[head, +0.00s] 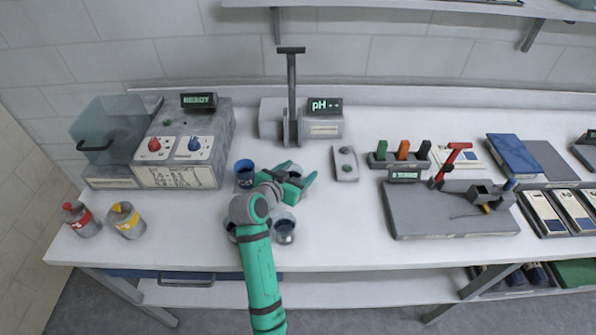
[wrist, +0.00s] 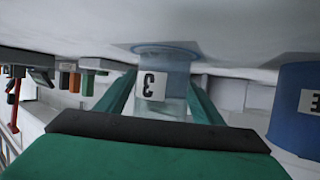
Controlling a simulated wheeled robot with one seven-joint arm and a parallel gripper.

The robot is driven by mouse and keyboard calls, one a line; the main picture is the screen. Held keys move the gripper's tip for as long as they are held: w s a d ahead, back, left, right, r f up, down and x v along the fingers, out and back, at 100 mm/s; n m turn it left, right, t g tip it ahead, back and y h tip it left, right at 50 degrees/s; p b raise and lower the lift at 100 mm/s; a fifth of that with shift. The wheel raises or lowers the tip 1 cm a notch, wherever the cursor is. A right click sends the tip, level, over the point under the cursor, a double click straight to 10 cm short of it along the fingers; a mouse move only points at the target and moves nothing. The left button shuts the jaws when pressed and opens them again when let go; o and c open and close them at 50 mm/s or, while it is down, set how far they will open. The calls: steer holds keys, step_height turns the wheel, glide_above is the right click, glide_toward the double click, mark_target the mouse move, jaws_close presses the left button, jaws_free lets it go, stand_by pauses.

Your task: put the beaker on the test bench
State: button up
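A clear beaker (wrist: 176,88) with a white label reading 3 stands between my fingers in the wrist view, which is upside down. My gripper (head: 292,183) has a green finger against each side of the beaker. I cannot tell whether its base touches the table. In the head view the beaker (head: 293,171) is mostly hidden by my gripper. A grey platform (head: 415,222) with a red lever and a small display lies to the right. It may be the test bench, but I cannot read its name clearly.
A blue cup (head: 243,173) stands just left of my gripper; it also shows in the wrist view (wrist: 297,105). A glass beaker (head: 285,230) stands in front, close to my arm. A pH device (head: 325,118) stands behind. A small grey box (head: 345,165) sits to the right.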

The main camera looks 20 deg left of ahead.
steer(key=shift+r, duration=0.2)
steer(key=v, duration=1.2)
steer(key=shift+w+a, duration=0.1)
steer(key=shift+d, duration=0.2)
